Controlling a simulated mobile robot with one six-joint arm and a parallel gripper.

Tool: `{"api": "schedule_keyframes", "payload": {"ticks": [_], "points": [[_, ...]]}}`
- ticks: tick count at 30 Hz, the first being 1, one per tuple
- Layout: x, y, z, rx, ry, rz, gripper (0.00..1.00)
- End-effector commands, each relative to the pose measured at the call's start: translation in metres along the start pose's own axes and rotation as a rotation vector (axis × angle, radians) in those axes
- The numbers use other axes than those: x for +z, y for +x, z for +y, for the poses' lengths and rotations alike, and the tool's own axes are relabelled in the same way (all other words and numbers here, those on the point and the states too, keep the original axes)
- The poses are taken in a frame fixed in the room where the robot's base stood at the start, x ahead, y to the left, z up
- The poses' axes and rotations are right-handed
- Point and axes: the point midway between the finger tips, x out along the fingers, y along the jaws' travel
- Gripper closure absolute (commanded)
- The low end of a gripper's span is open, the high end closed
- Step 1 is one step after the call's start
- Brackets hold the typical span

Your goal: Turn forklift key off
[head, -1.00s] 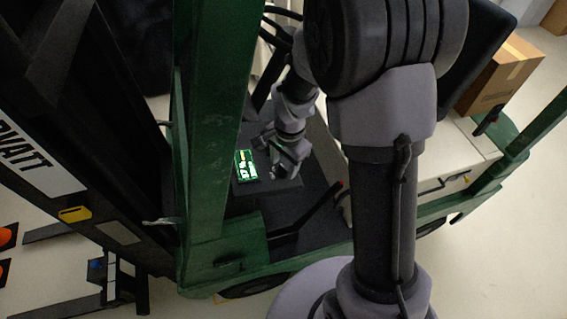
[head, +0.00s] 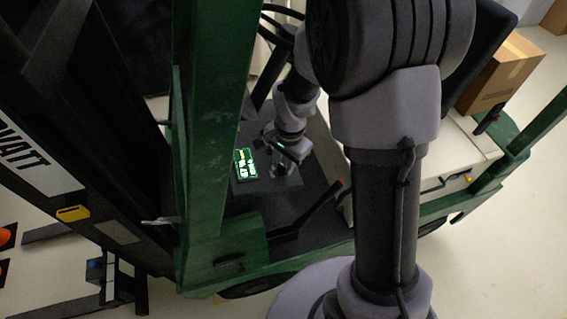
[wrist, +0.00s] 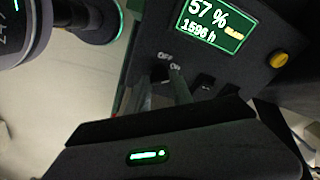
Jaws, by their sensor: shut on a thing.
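The forklift's dark dashboard panel shows in the wrist view with a lit green display (wrist: 213,22) reading 57 % and 1596 h. The white OFF and ON labels of the key switch (wrist: 170,61) are just below and left of it. My gripper (wrist: 167,77) reaches up to the panel under these labels, with its fingers shut on the key. The key itself is mostly hidden between the fingers, so its exact angle is unclear. In the head view my gripper (head: 279,166) is at the panel, right of the lit display (head: 244,164).
A yellow button (wrist: 279,60) and a small dark switch (wrist: 206,83) sit right of the key. A green mast post (head: 212,120) stands left of the arm. A dark lever with a red tip (head: 339,184) is right of the panel. A cardboard box (head: 503,70) stands behind.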

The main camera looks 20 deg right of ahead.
Motion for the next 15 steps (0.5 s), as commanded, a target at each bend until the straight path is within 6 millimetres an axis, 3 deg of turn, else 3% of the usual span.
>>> {"api": "schedule_keyframes", "payload": {"ticks": [15], "points": [[-0.0010,0.0044,0.0015,-0.084,-0.435,0.003,1.00]]}}
